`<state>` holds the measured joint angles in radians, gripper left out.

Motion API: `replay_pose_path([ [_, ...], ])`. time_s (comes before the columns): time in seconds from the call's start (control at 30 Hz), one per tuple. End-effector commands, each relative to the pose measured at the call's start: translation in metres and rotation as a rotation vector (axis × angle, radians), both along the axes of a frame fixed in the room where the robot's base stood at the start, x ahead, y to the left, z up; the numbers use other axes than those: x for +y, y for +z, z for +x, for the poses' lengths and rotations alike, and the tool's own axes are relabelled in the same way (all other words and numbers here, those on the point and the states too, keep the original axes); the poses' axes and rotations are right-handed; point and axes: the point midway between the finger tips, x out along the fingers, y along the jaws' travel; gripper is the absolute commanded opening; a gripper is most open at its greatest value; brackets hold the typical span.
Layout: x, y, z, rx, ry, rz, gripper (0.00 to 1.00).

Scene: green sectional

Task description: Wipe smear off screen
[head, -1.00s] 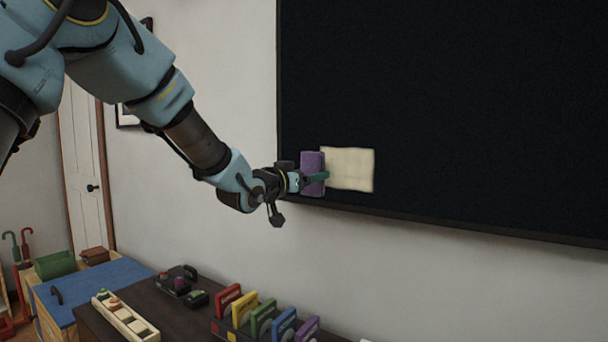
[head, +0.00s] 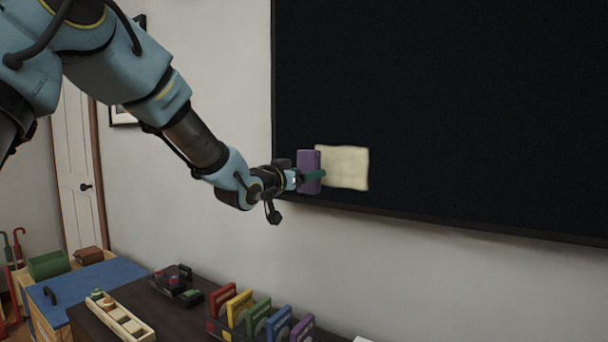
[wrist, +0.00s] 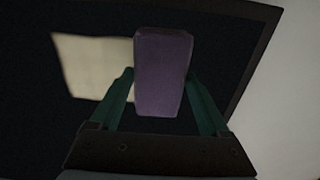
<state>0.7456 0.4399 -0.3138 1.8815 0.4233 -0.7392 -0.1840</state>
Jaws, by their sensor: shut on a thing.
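The dark screen (head: 450,110) hangs on the wall and also fills much of the wrist view (wrist: 40,130). A pale cream smear (head: 345,167) lies near its lower left corner; in the wrist view the smear (wrist: 95,65) is left of the purple block. My gripper (head: 315,176) is shut on a purple block (head: 308,172), which looks like an eraser or sponge. In the wrist view the green fingers of my gripper (wrist: 160,85) are on either side of the block (wrist: 162,75). The block covers the smear's left edge. I cannot tell whether it touches the screen.
Below the screen, a dark cabinet holds a rack of coloured cases (head: 262,318), a long pale tray (head: 120,317) and a dark caddy (head: 178,284). A blue-topped chest (head: 72,288) with a green box (head: 48,264) stands at left. The wall between screen and cabinet is clear.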

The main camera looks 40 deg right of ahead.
Motion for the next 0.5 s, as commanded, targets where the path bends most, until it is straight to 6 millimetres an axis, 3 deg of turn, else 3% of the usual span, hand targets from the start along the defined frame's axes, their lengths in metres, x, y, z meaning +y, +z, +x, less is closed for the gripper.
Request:
replay_pose_path([
  [0.5,-0.0099,0.0003,0.0022,0.0,-0.001,-0.001,0.36],
])
